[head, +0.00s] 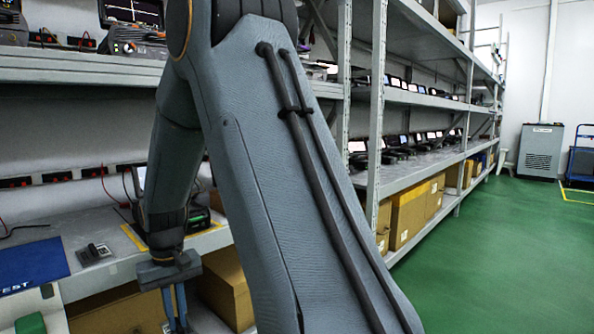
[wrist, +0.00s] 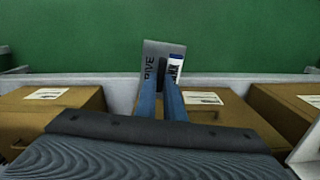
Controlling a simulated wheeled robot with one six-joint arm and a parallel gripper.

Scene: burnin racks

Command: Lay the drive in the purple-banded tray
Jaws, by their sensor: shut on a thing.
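My gripper (head: 175,312) hangs at the lower left of the head view, in front of the lower shelf, with its fingertips near or past the bottom edge. In the wrist view, my gripper's blue fingers (wrist: 161,92) are shut on the drive (wrist: 154,62), a flat grey block with dark lettering and a blue-and-white label. The drive sticks out beyond the fingertips, with green floor and a pale shelf edge behind it. The drive does not show in the head view. I see no purple-banded tray in either view.
Cardboard boxes (head: 228,284) stand under the bench shelf (head: 88,234). A blue mat (head: 30,270) and a small dark phone-like device (head: 95,252) lie on it. Racks (head: 410,172) run back along the right, with clear green floor (head: 500,265) beside them.

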